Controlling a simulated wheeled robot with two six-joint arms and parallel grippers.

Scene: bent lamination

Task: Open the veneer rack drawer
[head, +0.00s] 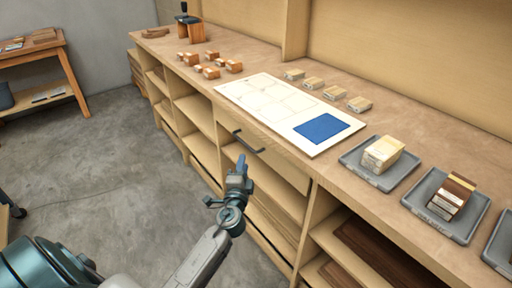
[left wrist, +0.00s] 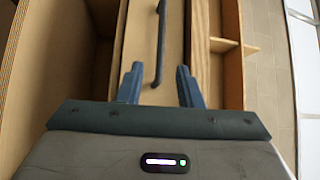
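The veneer rack drawer has a pale wood front (head: 278,164) just under the bench top in the head view, and it looks closed. Its dark bar handle (head: 248,142) is fixed on that front. In the left wrist view the drawer front (left wrist: 140,40) fills the middle and the handle (left wrist: 160,40) runs up from between the fingers. My left gripper (head: 240,170) is just in front of the handle; in the left wrist view (left wrist: 158,72) its blue fingers are apart, one on each side of the handle's near end, not closed on it. My right gripper is out of view.
Open shelves (head: 197,115) lie beside and below the drawer. On the bench top (head: 210,42) are a white board (head: 262,96) with a blue square (head: 322,127), several small wood blocks, and grey trays (head: 351,164) holding veneer stacks.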

